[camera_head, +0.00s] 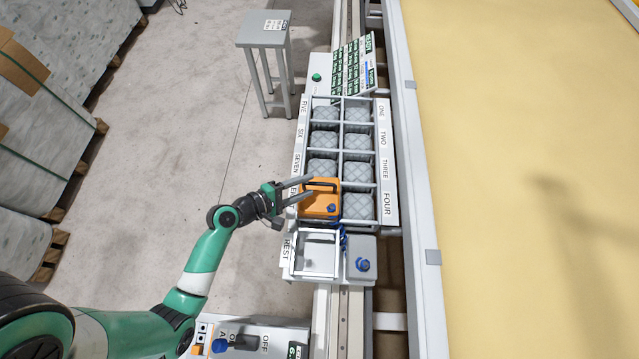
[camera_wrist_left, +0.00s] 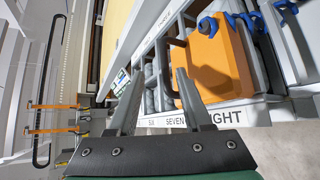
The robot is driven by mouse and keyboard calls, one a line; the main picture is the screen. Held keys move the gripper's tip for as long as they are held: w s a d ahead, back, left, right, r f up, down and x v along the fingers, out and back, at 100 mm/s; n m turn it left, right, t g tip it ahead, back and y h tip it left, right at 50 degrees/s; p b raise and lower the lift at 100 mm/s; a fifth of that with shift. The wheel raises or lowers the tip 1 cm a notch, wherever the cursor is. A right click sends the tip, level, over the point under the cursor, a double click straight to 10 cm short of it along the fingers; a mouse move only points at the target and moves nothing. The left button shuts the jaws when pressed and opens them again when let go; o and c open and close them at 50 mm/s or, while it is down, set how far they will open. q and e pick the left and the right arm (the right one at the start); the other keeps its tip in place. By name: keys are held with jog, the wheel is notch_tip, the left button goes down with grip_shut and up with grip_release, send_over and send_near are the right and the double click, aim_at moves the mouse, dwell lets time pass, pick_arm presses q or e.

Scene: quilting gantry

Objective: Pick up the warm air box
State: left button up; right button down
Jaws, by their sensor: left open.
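The warm air box (camera_head: 319,207), an orange box with a dark handle and a small blue knob, sits in the compartment at the near left of the grey rack, by the EIGHT label. It also shows in the left wrist view (camera_wrist_left: 218,66), right of my fingers. My left gripper (camera_head: 311,187) reaches in from the left at the far side of the box, near the handle. In the left wrist view the fingers (camera_wrist_left: 158,76) are apart with nothing visible held between them. Whether a finger touches the handle is unclear. My right gripper is out of view.
The other rack compartments hold grey quilted blocks (camera_head: 357,206). An empty REST cradle (camera_head: 315,240) and a grey unit with a blue knob (camera_head: 360,263) stand nearer. A blue hose lies between. A small grey table (camera_head: 264,30) stands beyond; the left floor is mostly clear.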

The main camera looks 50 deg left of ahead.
aim_at(318, 185)
pick_arm(q)
jog(key=shift+d+f+b+x, duration=0.15)
jog(key=shift+b+x, duration=0.1)
jog(key=shift+x, duration=1.1)
jog(key=shift+d+f+b+x, duration=0.15)
jog(key=shift+b+x, duration=0.05)
jog(key=shift+x, duration=1.2)
jog(key=shift+s, duration=0.2)
grip_shut()
jog(key=shift+r, duration=0.1)
